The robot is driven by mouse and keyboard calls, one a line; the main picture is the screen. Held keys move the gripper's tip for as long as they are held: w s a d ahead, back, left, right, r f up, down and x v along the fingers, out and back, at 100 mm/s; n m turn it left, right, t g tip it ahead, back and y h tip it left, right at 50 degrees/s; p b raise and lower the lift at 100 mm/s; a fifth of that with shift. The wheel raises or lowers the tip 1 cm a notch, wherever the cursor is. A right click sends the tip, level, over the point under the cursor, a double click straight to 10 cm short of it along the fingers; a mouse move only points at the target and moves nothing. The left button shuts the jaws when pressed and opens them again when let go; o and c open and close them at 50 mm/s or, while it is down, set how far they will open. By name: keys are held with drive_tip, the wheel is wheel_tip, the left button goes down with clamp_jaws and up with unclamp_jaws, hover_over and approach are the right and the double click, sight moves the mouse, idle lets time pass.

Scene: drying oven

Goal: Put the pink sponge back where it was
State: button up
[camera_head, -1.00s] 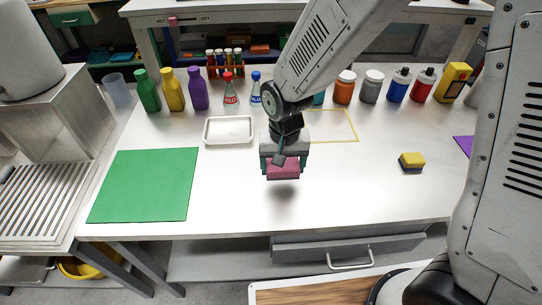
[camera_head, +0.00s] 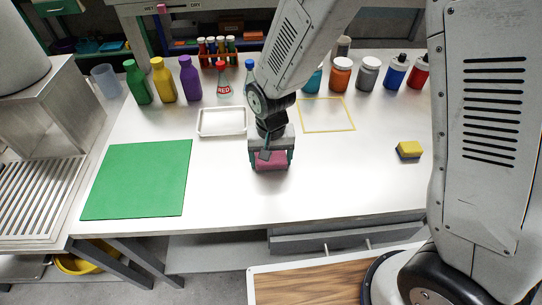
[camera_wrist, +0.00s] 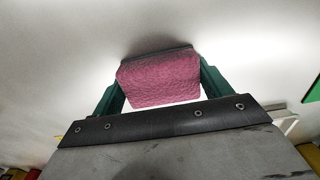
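The pink sponge (camera_head: 270,160) is between the dark green fingers of my gripper (camera_head: 271,165), at or just above the white table top. In the wrist view the sponge (camera_wrist: 160,80) fills the space between the two fingers, which touch its sides at their far ends. The gripper points downward and is shut on it. Whether the sponge's underside touches the table is hidden. A yellow outlined square (camera_head: 328,115) on the table behind and to the right is empty.
A white tray (camera_head: 222,134) lies behind left and a green mat (camera_head: 137,180) at left. Bottles, including a purple one (camera_head: 190,80), line the back. The table around the gripper is clear.

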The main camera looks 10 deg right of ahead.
drive_tip(key=shift+o, duration=1.4)
wheel_tip(320, 180, up, 12)
drive_tip(key=s+d+r, duration=0.3)
drive_tip(key=d+r, duration=0.4)
drive_tip(key=s+d+r, duration=0.4)
drive_tip(key=s+d, duration=0.3)
drive_tip(key=s, duration=0.1)
drive_tip(key=s+d+r+t, duration=0.1)
drive_tip(key=s+d+r, duration=0.3)
drive_tip(key=s+d, duration=0.2)
drive_tip(key=shift+s+d, duration=0.4)
drive_tip(key=shift+s, duration=0.85)
